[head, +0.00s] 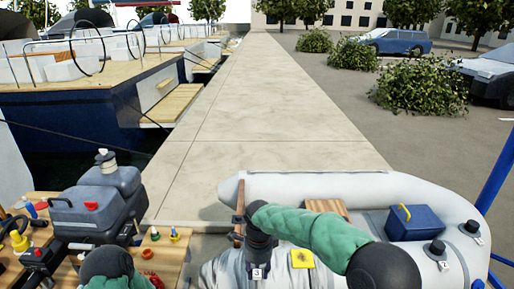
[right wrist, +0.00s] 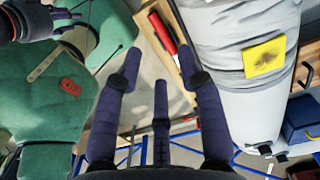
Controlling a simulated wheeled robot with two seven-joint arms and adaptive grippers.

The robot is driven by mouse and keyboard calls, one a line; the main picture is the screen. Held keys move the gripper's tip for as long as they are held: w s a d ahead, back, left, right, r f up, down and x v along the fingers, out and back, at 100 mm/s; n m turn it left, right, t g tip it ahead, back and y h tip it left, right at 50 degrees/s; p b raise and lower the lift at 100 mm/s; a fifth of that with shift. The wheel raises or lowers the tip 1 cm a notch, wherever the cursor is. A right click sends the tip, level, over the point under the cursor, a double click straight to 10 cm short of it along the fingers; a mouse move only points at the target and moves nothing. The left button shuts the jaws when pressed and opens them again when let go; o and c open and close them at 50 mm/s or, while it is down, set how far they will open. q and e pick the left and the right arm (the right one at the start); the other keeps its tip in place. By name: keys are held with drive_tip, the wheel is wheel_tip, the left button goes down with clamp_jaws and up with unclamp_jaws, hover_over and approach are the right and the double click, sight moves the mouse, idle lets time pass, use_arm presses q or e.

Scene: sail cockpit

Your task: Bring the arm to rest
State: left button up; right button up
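My right arm, in a green sleeve, comes in from the right in the head view and bends down at the wrist (head: 259,228) over the grey inflatable boat's near-left end. In the right wrist view my right gripper (right wrist: 160,68) has its dark fingers spread apart, with nothing between them. My left arm's green sleeve shows at the bottom left of the head view, and its gripper is out of that frame.
The inflatable boat (head: 290,187) bears a yellow patch (head: 302,259) and a blue box (head: 414,222). An outboard motor (head: 98,200) stands left by a wooden bench (head: 172,248) with small items. A red-handled tool (right wrist: 163,33) lies near the right gripper's fingers. The concrete dock (head: 235,120) ahead is clear.

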drive_tip(key=s+d+f+n+y+p, duration=0.1)
drive_tip(key=s+d+f+n, duration=0.2)
drive_tip(key=f, duration=0.6)
drive_tip(key=s+d+f+n+y, duration=0.15)
drive_tip(key=s+f+n, duration=0.25)
drive_tip(key=f, duration=0.5)
drive_tip(key=s+d+f+n, duration=0.2)
drive_tip(key=s+f+n, duration=0.2)
drive_tip(key=s, duration=0.4)
drive_tip(key=s+d+f+n+y+p, duration=0.1)
drive_tip(key=s+d+f+n, duration=0.2)
drive_tip(key=s, duration=0.6)
drive_tip(key=shift+f+n, duration=0.6)
drive_tip(key=shift+f, duration=0.35)
